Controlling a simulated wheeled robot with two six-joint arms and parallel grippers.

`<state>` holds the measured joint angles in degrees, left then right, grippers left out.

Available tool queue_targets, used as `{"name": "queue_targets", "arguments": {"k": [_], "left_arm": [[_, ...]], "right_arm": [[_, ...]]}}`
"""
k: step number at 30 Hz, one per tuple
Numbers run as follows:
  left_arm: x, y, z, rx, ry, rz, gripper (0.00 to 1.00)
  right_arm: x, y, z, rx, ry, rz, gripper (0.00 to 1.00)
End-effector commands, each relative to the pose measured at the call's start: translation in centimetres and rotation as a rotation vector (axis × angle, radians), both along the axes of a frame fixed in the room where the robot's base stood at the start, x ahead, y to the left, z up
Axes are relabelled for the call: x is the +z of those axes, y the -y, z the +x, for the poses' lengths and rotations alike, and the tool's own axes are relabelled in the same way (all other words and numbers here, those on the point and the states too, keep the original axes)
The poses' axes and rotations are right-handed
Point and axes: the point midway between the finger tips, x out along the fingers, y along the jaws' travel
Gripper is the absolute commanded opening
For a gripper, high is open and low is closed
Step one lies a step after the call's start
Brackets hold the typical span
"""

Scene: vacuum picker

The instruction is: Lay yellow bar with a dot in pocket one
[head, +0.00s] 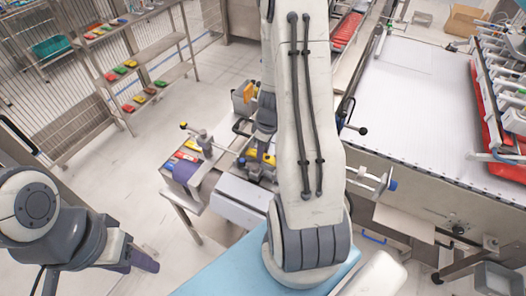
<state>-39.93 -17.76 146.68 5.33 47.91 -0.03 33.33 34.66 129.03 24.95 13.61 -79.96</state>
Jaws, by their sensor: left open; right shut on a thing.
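My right arm fills the middle of the view, and its gripper (262,135) hangs over the small work table. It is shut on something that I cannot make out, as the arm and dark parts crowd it. A yellow piece (264,157) shows just below it; I cannot see a dot on it. Several coloured bars (180,160), some red and yellow, lie at the left of the table. My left gripper (146,261) is open and empty at the lower left, away from the table. I cannot make out numbered pockets.
An orange-yellow block (243,93) stands behind the work table. A shelf rack (160,80) with coloured pieces stands at the upper left. A wide white-topped machine (420,100) takes up the right. Open floor (110,180) lies left of the table.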

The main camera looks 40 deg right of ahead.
Motion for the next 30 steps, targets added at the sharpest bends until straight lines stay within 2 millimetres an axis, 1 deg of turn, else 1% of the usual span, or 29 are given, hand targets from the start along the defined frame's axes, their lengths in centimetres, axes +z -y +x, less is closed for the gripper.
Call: {"name": "queue_targets", "arguments": {"k": [1,9,14,15,17,18,26,30], "left_arm": [[-0.4,0.0,0.0,0.000,0.000,0.000,0.50],[-1.2,0.0,0.0,0.002,0.000,0.000,0.50],[-1.3,0.0,0.0,0.003,0.000,0.000,0.50],[-1.3,0.0,0.0,0.003,0.000,0.000,0.50],[-1.3,0.0,0.0,0.003,0.000,0.000,0.50],[-1.3,0.0,0.0,0.003,0.000,0.000,0.50],[-1.1,0.0,0.0,0.002,0.000,0.000,0.50],[0.0,0.0,0.0,0.001,0.000,0.000,0.50]], "right_arm": [[-0.3,0.0,0.0,0.000,0.000,0.000,0.00],[-0.9,0.0,0.0,-0.001,0.000,0.000,0.00],[-0.9,0.0,0.0,-0.001,0.000,0.000,0.00],[-0.9,0.0,0.0,-0.001,0.000,0.000,0.42],[-0.9,0.0,0.0,-0.001,0.000,0.000,0.65],[-0.9,0.0,0.0,-0.001,0.000,0.000,0.69],[-0.8,0.0,0.0,-0.001,0.000,0.001,0.69],[0.1,-0.1,0.0,0.000,-0.002,0.001,0.69]]}}
